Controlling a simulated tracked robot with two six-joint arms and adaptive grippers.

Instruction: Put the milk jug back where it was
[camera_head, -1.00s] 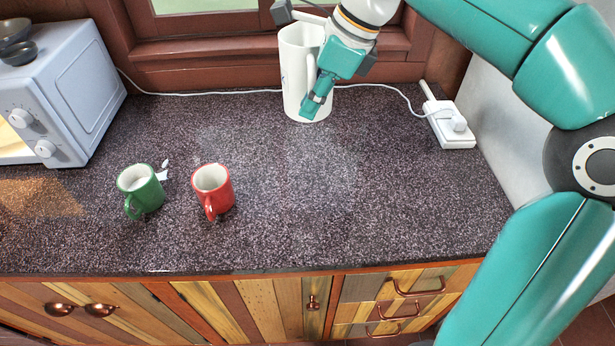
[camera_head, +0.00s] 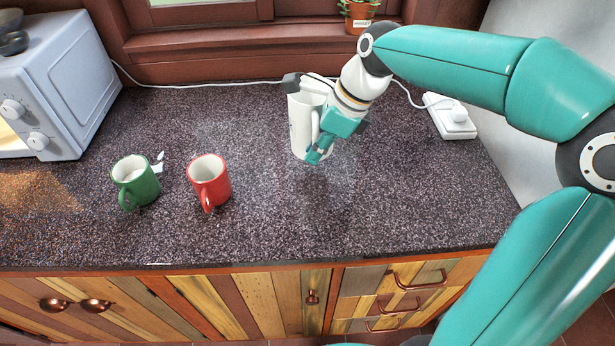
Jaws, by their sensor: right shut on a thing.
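The white milk jug (camera_head: 301,130) is upright over the middle of the dark speckled countertop (camera_head: 270,230), right of the mugs. My right gripper (camera_head: 319,152) comes in from the upper right and is shut on the jug's handle side. The gripper and wrist hide part of the jug's rim and handle. A faint dark patch shows on the counter in front of the jug; I cannot tell whether its base touches the counter. My left gripper is not in view.
A red mug (camera_head: 210,181) and a green mug (camera_head: 135,182) stand to the left. A white microwave (camera_head: 72,80) is at the far left. A power strip (camera_head: 450,119) with a white cable lies at the back right. A potted plant (camera_head: 358,14) stands on the windowsill. The front right counter is clear.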

